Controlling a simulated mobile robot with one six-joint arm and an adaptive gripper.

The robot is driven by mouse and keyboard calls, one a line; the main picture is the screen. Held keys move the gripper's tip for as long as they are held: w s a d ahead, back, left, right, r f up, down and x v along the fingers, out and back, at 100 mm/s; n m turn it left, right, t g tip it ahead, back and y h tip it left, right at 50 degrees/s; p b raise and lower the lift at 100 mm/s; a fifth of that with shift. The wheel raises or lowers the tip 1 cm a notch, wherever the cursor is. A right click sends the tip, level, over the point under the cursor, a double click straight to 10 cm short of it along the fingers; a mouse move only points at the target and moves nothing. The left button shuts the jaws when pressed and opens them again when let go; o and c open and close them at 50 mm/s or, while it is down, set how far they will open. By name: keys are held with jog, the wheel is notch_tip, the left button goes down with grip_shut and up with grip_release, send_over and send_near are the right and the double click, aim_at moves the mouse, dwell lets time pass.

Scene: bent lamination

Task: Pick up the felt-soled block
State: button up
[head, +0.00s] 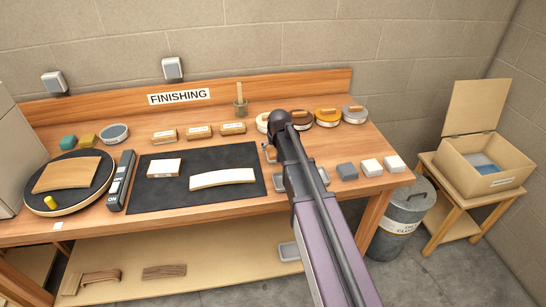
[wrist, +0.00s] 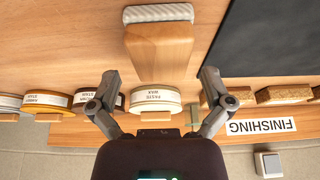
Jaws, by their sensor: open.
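A wooden block with a pale, fuzzy strip along one side, which looks like the felt-soled block (wrist: 160,45), is at the top middle of the wrist view. My gripper (wrist: 159,77) is open, with one finger on each side of the picture and the block's near end showing between and beyond the fingertips. Nothing is held. I cannot tell how far above the bench the fingers are.
A paste wax tin (wrist: 156,100) stands beyond the block, beside other tins (wrist: 45,102). A dark mat (head: 145,190) lies left in the head view, bearing a curved pale piece (head: 222,179). Grey and white blocks (head: 371,167) sit to the right. An open box (head: 480,165) stands far right.

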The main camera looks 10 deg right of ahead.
aim_at(274, 150)
jog(key=shift+b+x, duration=1.15)
jog(key=shift+x, duration=0.4)
jog(key=c, duration=0.9)
